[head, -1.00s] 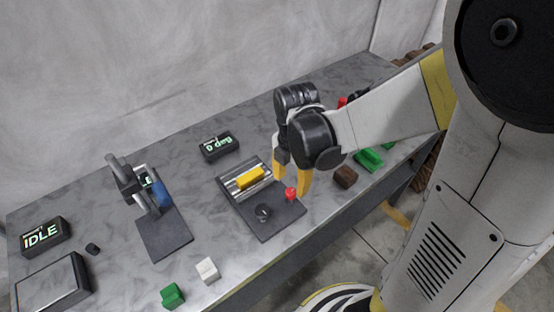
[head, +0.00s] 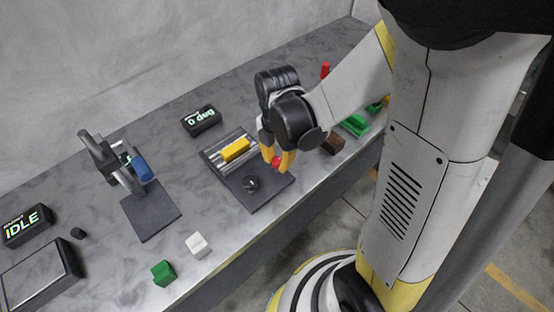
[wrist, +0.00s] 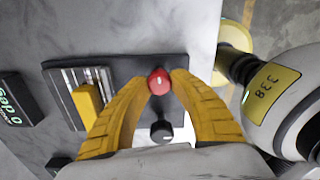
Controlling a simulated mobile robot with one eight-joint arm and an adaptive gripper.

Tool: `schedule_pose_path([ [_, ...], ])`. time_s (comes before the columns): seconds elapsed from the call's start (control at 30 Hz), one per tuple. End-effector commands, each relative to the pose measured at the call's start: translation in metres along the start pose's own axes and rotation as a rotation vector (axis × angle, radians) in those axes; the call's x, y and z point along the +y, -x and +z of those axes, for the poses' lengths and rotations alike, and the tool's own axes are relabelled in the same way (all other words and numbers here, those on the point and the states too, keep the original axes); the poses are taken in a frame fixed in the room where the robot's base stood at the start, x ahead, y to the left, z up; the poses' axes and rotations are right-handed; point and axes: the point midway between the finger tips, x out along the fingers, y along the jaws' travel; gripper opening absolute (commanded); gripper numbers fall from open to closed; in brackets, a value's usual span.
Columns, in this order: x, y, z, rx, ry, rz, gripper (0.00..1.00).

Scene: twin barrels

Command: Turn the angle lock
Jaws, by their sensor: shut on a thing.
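The dark plate of the angle fixture (head: 274,196) lies on the table. It carries a yellow block (head: 235,149) on a ribbed metal bed, a black knob (head: 251,184) and a red knob (head: 276,162), which I take for the angle lock. In the wrist view the red knob (wrist: 159,81) sits between the yellow fingertips, and the black knob (wrist: 161,131) is just below it. My gripper (head: 277,160) is shut on the red knob; its fingers hide part of the knob in the head view. The display (head: 201,121) behind the plate reads 0 deg.
To the left stand a clamp-like device with a blue part (head: 142,168) and an IDLE display (head: 27,225). White (head: 198,245) and green (head: 163,273) blocks lie near the front edge. A brown block (head: 333,144) and green parts (head: 355,125) are right of my gripper.

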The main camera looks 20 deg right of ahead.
Motion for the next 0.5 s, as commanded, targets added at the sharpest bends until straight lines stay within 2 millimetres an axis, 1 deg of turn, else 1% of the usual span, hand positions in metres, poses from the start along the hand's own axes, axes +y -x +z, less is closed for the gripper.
schedule_pose_path([
  [0.27,0.0001,-0.0004,-0.0002,0.001,-0.066,0.0,0.0],
  [0.5,0.0006,-0.0006,-0.0001,0.001,-0.232,0.0,0.0],
])
